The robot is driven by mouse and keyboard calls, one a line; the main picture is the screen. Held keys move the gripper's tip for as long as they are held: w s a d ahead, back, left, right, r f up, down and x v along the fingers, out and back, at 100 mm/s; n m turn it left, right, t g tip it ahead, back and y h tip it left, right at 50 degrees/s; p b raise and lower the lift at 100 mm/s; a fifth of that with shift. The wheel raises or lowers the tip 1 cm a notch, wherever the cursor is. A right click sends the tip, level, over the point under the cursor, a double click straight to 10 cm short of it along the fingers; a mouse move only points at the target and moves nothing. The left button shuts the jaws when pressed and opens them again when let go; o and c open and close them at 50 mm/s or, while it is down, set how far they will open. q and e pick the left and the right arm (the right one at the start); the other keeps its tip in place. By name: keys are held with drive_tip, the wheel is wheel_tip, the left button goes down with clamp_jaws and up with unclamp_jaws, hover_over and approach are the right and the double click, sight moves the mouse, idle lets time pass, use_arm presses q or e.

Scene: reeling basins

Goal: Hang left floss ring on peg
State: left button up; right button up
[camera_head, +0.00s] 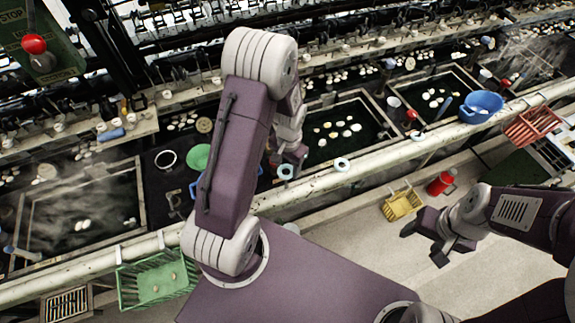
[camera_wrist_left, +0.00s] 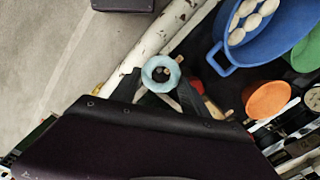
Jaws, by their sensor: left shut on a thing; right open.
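A pale blue floss ring (camera_wrist_left: 161,73) sits at the fingertips of my left gripper (camera_wrist_left: 163,88), in the left wrist view. In the head view this ring (camera_head: 285,171) shows just below my left gripper (camera_head: 291,160), beside the long pale rail. My left gripper is shut on the ring. I cannot make out the peg clearly in either view. My right gripper (camera_head: 426,240) is open and empty over the floor at the right.
The pale rail (camera_head: 390,150) runs along the basins' front. A blue tub with white cocoons (camera_wrist_left: 236,48) and an orange disc (camera_wrist_left: 268,100) lie near my left gripper. A green crate (camera_head: 150,284), yellow basket (camera_head: 403,205) and red canister (camera_head: 440,183) stand in front.

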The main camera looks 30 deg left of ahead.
use_arm(q)
drive_tip(key=shift+f+b, duration=1.25)
drive_tip(key=shift+f, duration=0.65)
drive_tip(key=o, duration=1)
drive_tip(key=shift+r, duration=0.1)
wheel_tip(320, 180, up, 9)
drive_tip(key=shift+d, duration=0.2)
drive_tip(key=shift+w, duration=0.1)
